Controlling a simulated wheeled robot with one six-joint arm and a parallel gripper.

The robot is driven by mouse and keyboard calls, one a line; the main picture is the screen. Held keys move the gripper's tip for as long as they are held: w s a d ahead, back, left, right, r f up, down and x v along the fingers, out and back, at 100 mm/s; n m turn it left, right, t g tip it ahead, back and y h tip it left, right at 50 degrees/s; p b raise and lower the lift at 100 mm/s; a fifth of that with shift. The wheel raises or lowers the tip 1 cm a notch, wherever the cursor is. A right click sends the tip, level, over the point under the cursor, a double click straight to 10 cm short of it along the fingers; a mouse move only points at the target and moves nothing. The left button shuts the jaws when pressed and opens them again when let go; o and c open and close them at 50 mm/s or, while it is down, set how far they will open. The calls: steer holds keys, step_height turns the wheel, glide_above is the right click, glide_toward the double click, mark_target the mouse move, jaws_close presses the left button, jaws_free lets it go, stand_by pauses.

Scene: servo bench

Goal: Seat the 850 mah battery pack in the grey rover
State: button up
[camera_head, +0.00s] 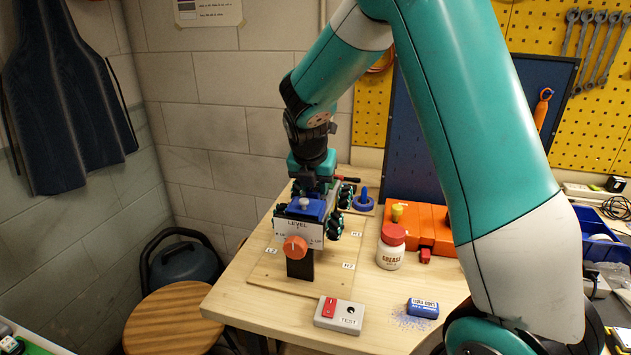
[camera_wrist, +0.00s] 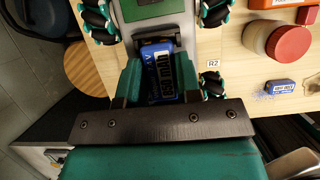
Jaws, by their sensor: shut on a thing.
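The blue battery pack (camera_wrist: 160,80), with large white print, is between my gripper's (camera_wrist: 160,72) two fingers in the wrist view. My gripper is shut on it. The rover (camera_wrist: 187,17), with a grey body, a green panel and black-and-teal wheels, lies directly beyond the pack. The pack's far end is at a dark opening in the rover; I cannot tell how deep it sits. In the head view the pack (camera_head: 303,208) shows as blue under my gripper (camera_head: 312,190), above the rover's wheels (camera_head: 333,228). My arm and a white panel hide much of the rover.
A white LEVEL panel (camera_head: 298,232) with an orange knob stands in front of the rover. A grey TEST box (camera_head: 339,315) and a blue block (camera_head: 423,307) amid blue specks lie nearer. A grease jar (camera_head: 390,250) and orange case (camera_head: 428,226) stand right.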

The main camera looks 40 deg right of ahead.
stand_by(0.3)
steer(key=o, duration=1)
steer(key=shift+c, duration=1.2)
steer(key=shift+r, duration=0.1)
step_height(320, 180, up, 7)
steer(key=p, duration=0.7)
